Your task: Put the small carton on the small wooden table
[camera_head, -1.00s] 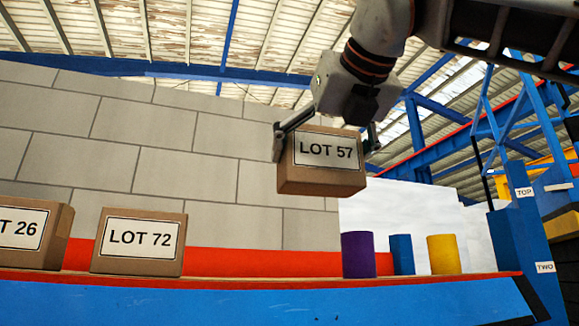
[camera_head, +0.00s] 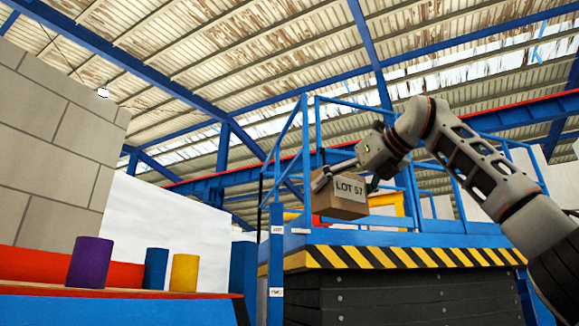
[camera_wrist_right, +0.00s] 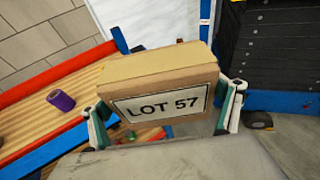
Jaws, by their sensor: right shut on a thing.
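The small carton (camera_head: 338,197) is a brown box with a white label that reads LOT 57. My right gripper (camera_head: 345,183) is shut on it and holds it in the air. In the right wrist view the carton (camera_wrist_right: 160,85) sits between the two fingers of my right gripper (camera_wrist_right: 165,118), one at each side. In the head view the carton shows in front of a blue lift platform. No small wooden table can be made out in these frames. My left gripper is not in view.
A blue-edged shelf (camera_head: 110,308) at the left bears a purple cylinder (camera_head: 90,262), a blue block (camera_head: 155,269) and a yellow cylinder (camera_head: 184,273). A lift platform (camera_head: 400,257) with striped edge and blue railings stands at the right. Grey floor (camera_wrist_right: 285,145) shows in the wrist view.

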